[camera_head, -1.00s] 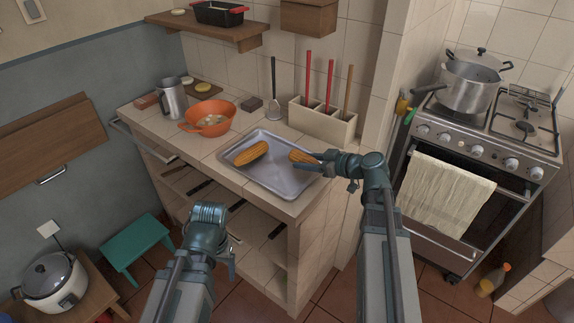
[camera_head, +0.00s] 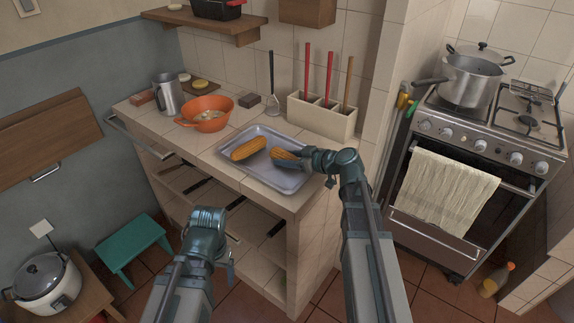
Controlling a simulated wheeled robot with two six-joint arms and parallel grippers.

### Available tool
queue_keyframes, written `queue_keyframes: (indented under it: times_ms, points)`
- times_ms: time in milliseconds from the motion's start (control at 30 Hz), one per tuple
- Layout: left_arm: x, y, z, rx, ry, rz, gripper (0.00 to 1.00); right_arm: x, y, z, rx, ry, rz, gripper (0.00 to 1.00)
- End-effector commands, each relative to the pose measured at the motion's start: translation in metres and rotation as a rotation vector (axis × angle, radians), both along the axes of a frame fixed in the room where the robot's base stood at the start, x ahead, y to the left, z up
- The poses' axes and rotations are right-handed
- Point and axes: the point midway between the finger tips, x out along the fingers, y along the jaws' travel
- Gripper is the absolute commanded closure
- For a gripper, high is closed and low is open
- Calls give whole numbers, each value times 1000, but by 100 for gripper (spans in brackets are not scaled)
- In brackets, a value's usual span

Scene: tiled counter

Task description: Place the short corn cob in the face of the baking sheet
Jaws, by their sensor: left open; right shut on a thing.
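The baking sheet (camera_head: 268,178) is a grey metal tray lying on the tiled counter near its front right corner. One corn cob (camera_head: 248,148) lies in its left part. A second, shorter-looking corn cob (camera_head: 283,154) is at the sheet's right part, its right end covered by my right gripper (camera_head: 300,157). My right gripper is shut on this cob, low over the sheet; I cannot tell whether the cob touches the metal. My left gripper (camera_head: 222,262) is open and empty, low in front of the counter, its fingers mostly hidden.
An orange pan (camera_head: 206,115) and a metal jug (camera_head: 169,96) stand left of the sheet. A utensil holder (camera_head: 322,118) with upright handles stands behind it. A stove (camera_head: 470,145) is at the right. The counter's front edge lies close to the sheet.

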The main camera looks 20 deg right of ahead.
Motion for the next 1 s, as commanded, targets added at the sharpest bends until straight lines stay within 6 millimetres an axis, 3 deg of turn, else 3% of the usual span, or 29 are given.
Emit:
queue_keyframes:
  times_ms: [333, 367, 500, 833, 1000]
  points:
    - [0, 0, -3, 0, 0, 0, 17, 0, 0, -3, 0, 0, 0, 100]
    - [0, 0, -2, 0, 0, 0, 17, 0, 0, -2, 0, 0, 0, 42]
    - [0, 0, -2, 0, 0, 0, 17, 0, 0, -1, 0, 0, 0, 17]
    - [0, 0, 1, 0, 0, 0, 17, 0, 0, 1, 0, 0, 0, 17]
    - [0, 0, 12, 0, 0, 0, 17, -19, -12, 12, 1, 0, -4, 17]
